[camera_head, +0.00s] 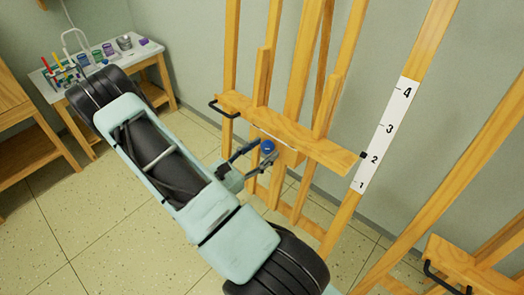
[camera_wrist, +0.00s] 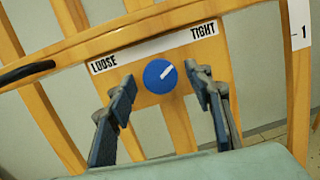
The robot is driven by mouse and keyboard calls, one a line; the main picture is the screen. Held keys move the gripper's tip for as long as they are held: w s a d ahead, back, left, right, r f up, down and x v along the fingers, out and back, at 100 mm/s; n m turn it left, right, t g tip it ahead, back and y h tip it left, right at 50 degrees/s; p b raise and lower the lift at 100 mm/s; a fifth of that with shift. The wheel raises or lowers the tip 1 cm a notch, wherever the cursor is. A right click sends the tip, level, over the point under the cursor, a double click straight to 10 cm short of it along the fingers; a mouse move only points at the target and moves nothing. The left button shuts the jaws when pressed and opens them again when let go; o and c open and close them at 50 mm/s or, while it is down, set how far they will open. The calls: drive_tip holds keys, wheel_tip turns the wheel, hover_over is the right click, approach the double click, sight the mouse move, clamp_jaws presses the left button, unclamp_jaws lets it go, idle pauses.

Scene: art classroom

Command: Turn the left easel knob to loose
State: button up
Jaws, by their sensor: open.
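The blue easel knob (camera_wrist: 160,76) is round with a white pointer mark. In the wrist view it sits on the wooden easel under a white label strip (camera_wrist: 150,46) reading LOOSE at left and TIGHT at right. The pointer mark slants up and to the right, toward the TIGHT side. The knob also shows in the head view (camera_head: 268,146), at the front of the left easel (camera_head: 300,132). My gripper (camera_wrist: 163,84) is open, with one finger on each side of the knob. A gap shows between each finger and the knob.
A numbered white scale (camera_head: 387,135) runs up the easel's right post. A second easel (camera_head: 465,268) stands at the lower right. A table (camera_head: 110,58) with art supplies is at the back left.

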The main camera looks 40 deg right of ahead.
drive_tip(key=c, duration=1.2)
drive_tip(key=shift+o, duration=0.2)
